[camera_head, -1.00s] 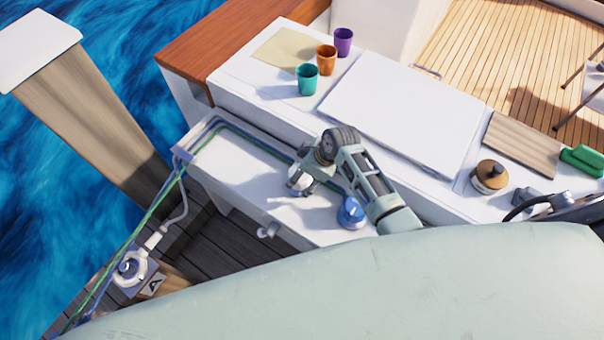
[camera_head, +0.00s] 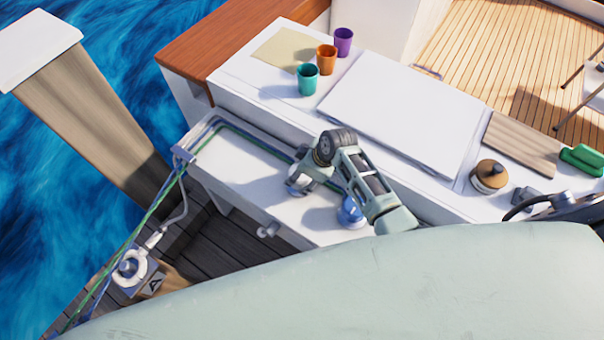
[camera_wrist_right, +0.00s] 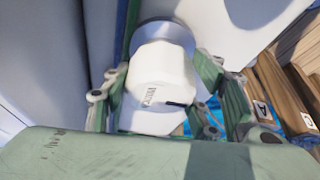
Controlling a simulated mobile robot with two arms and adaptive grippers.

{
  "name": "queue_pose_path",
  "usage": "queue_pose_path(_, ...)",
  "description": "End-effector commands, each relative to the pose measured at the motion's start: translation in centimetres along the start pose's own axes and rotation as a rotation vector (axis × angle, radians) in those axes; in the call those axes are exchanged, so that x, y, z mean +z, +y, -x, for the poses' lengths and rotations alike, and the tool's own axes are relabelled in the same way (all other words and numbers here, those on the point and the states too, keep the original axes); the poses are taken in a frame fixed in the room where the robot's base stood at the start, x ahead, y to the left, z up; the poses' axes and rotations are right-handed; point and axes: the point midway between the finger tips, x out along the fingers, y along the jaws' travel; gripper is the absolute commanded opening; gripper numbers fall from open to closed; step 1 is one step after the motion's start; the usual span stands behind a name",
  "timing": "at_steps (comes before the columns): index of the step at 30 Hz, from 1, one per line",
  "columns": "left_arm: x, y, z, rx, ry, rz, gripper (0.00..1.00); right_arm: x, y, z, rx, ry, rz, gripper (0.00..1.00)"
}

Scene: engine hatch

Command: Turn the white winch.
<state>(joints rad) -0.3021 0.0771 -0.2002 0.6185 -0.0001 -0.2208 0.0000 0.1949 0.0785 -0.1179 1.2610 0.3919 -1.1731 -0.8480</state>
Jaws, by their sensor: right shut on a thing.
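The white winch (camera_wrist_right: 160,82) fills the middle of the right wrist view. It is a white drum with faceted sides and small dark lettering, on a grey round base. My right gripper (camera_wrist_right: 166,105) has its fingers on both sides of the winch and is shut on it. In the head view my right gripper (camera_head: 300,184) is low over the white ledge (camera_head: 250,180) and hides most of the winch. The left gripper is not in view.
A blue winch (camera_head: 350,212) stands beside my right arm. Green and blue ropes (camera_head: 240,132) run along the ledge. Teal (camera_head: 307,80), orange (camera_head: 326,60) and purple (camera_head: 343,42) cups stand on the upper deck by a white hatch (camera_head: 400,110). Water lies at left.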

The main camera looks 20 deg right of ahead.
Motion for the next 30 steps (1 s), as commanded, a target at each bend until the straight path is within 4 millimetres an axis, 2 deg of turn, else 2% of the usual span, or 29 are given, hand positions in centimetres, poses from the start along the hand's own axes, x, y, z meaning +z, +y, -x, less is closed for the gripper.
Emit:
queue_pose_path(11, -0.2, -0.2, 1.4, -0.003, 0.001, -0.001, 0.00, -0.1, -0.1, 0.3, 0.033, 0.000, -0.088, 0.28)
queue_pose_path(21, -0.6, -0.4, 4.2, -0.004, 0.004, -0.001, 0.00, -0.2, -0.3, 0.4, 0.131, 0.000, -0.329, 0.28)
queue_pose_path(30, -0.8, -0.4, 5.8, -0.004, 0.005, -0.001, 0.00, -0.2, -0.4, 0.2, 0.216, 0.001, -0.535, 0.28)
